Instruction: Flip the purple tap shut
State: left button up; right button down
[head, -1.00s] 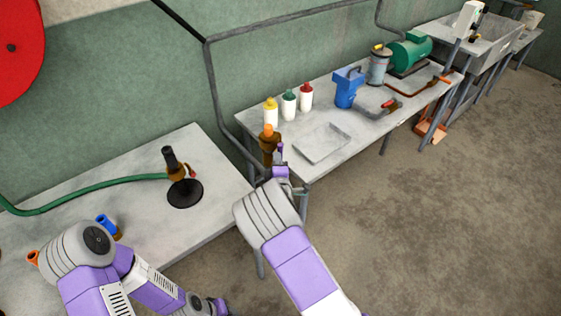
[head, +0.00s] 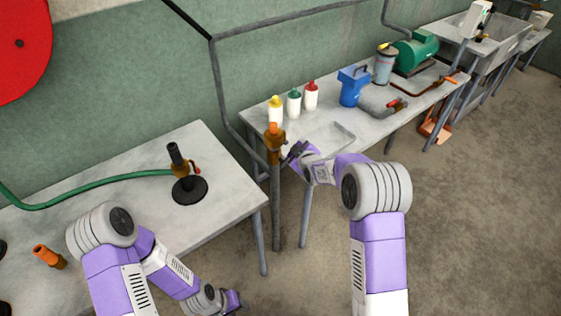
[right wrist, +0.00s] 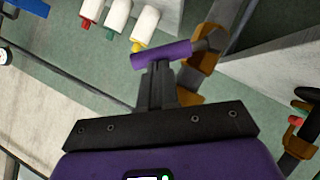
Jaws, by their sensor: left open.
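The tap is a brown brass valve (head: 275,150) with an orange top, on a grey upright pipe between the two tables. Its purple handle (right wrist: 160,54) is a short bar sticking out sideways from the brass body (right wrist: 205,70) in the right wrist view. In the head view my right gripper (head: 294,152) hides most of the handle. In the right wrist view the right fingers (right wrist: 158,72) are together, with their tips right at the bar; I cannot tell whether they touch it. My left gripper (head: 236,300) is open and empty, low in front of the near table, away from the tap.
The left table (head: 120,190) holds a black-based stand (head: 189,190) with a green hose (head: 90,188) and an orange fitting (head: 48,256). Floor at right is clear.

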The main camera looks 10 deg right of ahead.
jog(key=shift+m+y, duration=0.4)
jog(key=d+f+b, duration=0.1)
jog(key=w+d+f+b, duration=0.1)
jog(key=b, duration=0.1)
jog(key=d+f+b, duration=0.1)
jog(key=shift+w+f+b, duration=0.3)
jog(key=shift+w+b, duration=0.05)
jog(key=shift+b, duration=0.05)
jog(key=shift+a, duration=0.1)
jog(key=s+d+r+p, duration=0.3)
jog(key=s+d+r, duration=0.1)
jog(key=s+r, duration=0.4)
jog(key=shift+d+r+p, duration=0.3)
jog(key=shift+r+p, duration=0.1)
jog(key=shift+r, duration=0.35)
